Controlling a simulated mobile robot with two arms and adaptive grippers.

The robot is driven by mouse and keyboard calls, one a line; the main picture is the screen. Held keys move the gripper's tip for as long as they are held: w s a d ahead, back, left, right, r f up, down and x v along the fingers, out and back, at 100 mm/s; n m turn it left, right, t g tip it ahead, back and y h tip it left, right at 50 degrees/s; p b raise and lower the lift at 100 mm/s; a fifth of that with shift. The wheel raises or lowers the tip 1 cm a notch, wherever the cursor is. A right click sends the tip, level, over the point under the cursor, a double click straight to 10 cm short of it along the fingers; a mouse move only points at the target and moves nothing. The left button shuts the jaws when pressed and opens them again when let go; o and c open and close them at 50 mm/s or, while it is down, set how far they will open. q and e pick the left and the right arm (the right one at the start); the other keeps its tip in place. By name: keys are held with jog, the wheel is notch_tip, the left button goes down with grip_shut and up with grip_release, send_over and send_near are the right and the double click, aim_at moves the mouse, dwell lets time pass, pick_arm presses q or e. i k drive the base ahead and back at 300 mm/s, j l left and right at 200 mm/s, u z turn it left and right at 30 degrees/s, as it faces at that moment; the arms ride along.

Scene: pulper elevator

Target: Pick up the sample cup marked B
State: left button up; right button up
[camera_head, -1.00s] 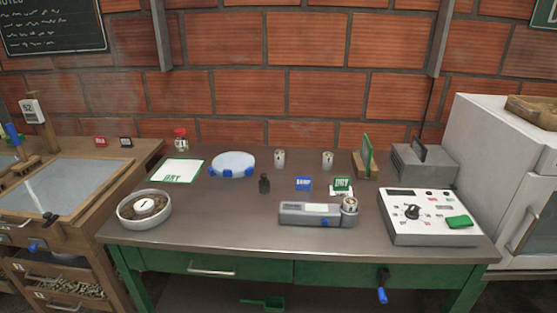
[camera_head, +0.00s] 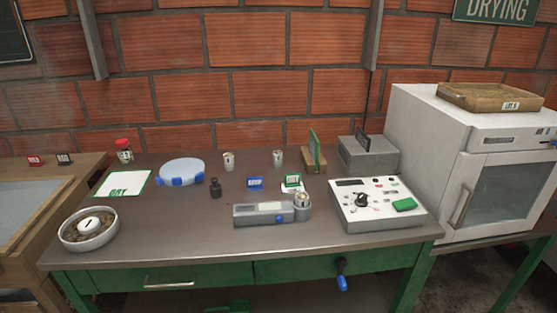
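Two small pale metal cups stand upright and apart at the back of the workbench (camera_head: 345,236): a left cup (camera_head: 229,161) and a right cup (camera_head: 278,158). A third small cup (camera_head: 302,200) sits in the right end of a grey device (camera_head: 258,213) near the middle of the bench. The marks on the cups are too small to read, so I cannot tell which is B. Neither of my grippers is in view.
A white control box (camera_head: 377,204) stands at the right, a round blue-clipped dish (camera_head: 182,171) at the left, and a dark weight (camera_head: 216,188) between. A bowl (camera_head: 89,229) is at the front left. A white oven (camera_head: 500,180) stands beyond the right end.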

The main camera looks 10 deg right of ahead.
aim_at(301, 200)
jog(key=i+j+z, duration=0.15)
jog(key=i+z, duration=0.2)
jog(key=i+j+z, duration=0.2)
jog(key=i+z, duration=0.15)
